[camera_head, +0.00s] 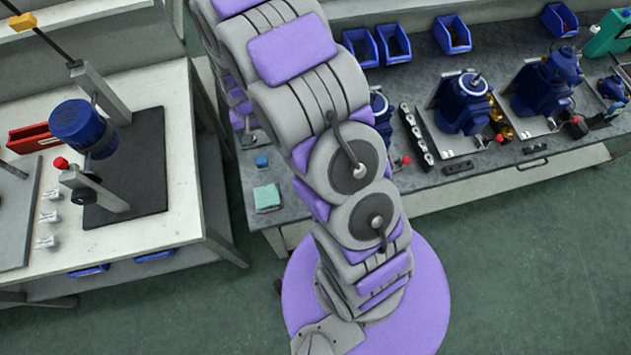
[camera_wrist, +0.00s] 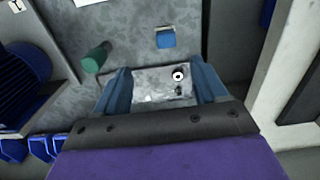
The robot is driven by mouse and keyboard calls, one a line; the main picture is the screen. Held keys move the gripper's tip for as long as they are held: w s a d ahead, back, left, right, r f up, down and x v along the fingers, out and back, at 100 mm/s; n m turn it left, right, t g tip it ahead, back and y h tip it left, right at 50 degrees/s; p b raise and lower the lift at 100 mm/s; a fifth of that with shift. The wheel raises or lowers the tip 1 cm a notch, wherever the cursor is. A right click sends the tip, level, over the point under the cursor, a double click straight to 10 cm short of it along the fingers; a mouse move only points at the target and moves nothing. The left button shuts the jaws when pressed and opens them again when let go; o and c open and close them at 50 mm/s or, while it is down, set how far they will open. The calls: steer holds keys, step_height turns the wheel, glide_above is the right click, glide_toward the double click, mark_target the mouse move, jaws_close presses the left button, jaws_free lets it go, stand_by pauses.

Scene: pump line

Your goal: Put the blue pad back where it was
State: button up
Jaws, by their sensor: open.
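A small blue pad-like piece (camera_wrist: 166,38) with a pale edge lies on the grey speckled surface in the wrist view, ahead of my gripper (camera_wrist: 160,75). My gripper's two blue fingers are spread apart, and nothing is held between them. A metal plate (camera_wrist: 155,84) with a dark-centred round part shows in the gap between the fingers. In the head view a small blue block (camera_head: 262,161) lies on the left end of the grey bench; I cannot tell if it is the same piece.
A green cylinder (camera_wrist: 96,58) stands left of the fingers in the wrist view. Blue pumps (camera_head: 463,102) and blue bins (camera_head: 452,34) crowd the grey bench (camera_head: 350,205). A white table (camera_head: 190,190) stands left.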

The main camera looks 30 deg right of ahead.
steer(key=s+r+n+g, duration=0.1)
steer(key=s+r+n, duration=0.1)
steer(key=s+r, duration=1.8)
steer(key=s+r+n, duration=0.1)
steer(key=s+r, duration=0.2)
steer(key=s, duration=0.9)
steer(key=shift+s+r+g, duration=0.3)
steer(key=shift+a, duration=0.35)
steer(key=shift+c, duration=0.4)
